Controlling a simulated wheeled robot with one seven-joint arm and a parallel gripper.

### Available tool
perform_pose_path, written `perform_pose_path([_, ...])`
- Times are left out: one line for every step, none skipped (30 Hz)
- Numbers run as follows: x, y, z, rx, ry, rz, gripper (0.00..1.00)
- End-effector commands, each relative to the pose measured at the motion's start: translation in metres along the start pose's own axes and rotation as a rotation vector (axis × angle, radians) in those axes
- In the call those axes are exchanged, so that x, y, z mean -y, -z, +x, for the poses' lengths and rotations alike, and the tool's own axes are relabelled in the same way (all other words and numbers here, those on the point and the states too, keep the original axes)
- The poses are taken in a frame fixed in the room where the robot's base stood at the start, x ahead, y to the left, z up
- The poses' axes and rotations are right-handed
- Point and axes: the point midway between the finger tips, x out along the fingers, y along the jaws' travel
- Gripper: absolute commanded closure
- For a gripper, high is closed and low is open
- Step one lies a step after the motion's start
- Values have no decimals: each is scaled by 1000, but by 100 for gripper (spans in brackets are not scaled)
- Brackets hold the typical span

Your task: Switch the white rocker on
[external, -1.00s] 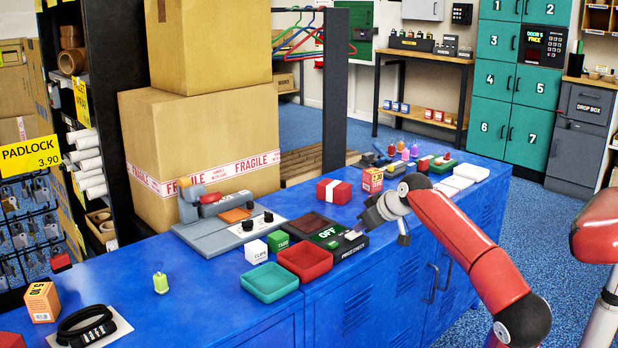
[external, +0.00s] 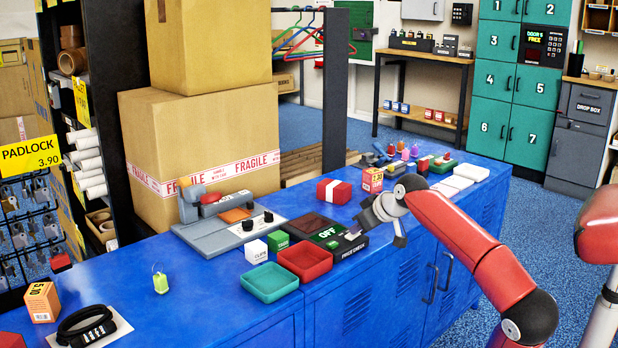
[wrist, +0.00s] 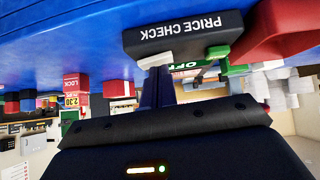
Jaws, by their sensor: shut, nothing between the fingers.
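The price check unit (external: 345,252) is a black box on the blue counter, with a dark screen and a green plate reading OFF (external: 326,233). The small white rocker (external: 352,236) is on its right end; it also shows in the wrist view as a pale block (wrist: 155,60) by the PRICE CHECK lettering. My gripper (external: 361,228) is shut and empty, with its tips right at the rocker. In the wrist view the dark fingers (wrist: 158,82) reach up to the rocker; I cannot tell whether they touch it. The tips partly hide the unit's top.
A red tray (external: 305,272) and a teal tray (external: 268,297) stand left of the unit. A red box with a white band (external: 333,191) and a small priced box (external: 372,180) stand behind. The counter's front edge is close below the unit.

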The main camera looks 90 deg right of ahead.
Motion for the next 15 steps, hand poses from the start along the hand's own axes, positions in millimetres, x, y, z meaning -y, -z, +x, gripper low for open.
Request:
perform_pose_path([0,0,-1,-1,0,0,100])
perform_pose_path([0,0,-2,-1,0,0,100])
perform_pose_path([0,1,-5,-1,0,-1,100])
perform_pose_path([1,1,-8,-2,0,-2,100])
perform_pose_path([1,1,-12,-3,1,-3,100])
perform_pose_path([1,2,-18,-3,0,-3,100])
perform_pose_path([1,2,-23,-3,0,-3,100])
perform_pose_path([1,2,-29,-3,1,-3,100])
perform_pose_path([1,2,-36,-4,1,-3,100])
perform_pose_path([2,2,-42,-4,2,-4,100])
perform_pose_path([1,2,-47,-3,2,-3,100])
perform_pose_path([1,2,-53,-4,1,-4,100])
perform_pose_path([1,2,-58,-3,1,-3,100])
perform_pose_path([1,1,-62,-3,1,-3,100])
perform_pose_path([1,1,-67,-3,2,-2,100])
